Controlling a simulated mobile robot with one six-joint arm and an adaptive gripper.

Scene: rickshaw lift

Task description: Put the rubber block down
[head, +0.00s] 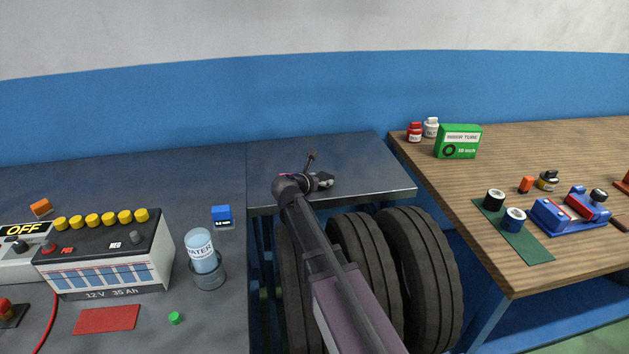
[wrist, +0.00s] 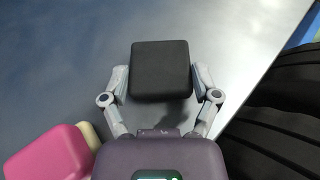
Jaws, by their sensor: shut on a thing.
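The rubber block (wrist: 160,70) is black and square with rounded corners. In the wrist view it sits between the two fingers of my gripper (wrist: 161,85), which is shut on it. Dark grey metal surface shows around and beyond the block; I cannot tell whether the block touches it. In the head view my gripper (head: 322,180) is over the grey metal table (head: 365,165) in the middle, near its front left part. My arm hides much of that area, and the block is not clearly seen there.
A pink piece (wrist: 45,155) lies left of my gripper. Tyres (head: 420,270) stand below the table's front edge. A battery (head: 105,255) and a water beaker (head: 205,262) are left. The metal table's right part is clear.

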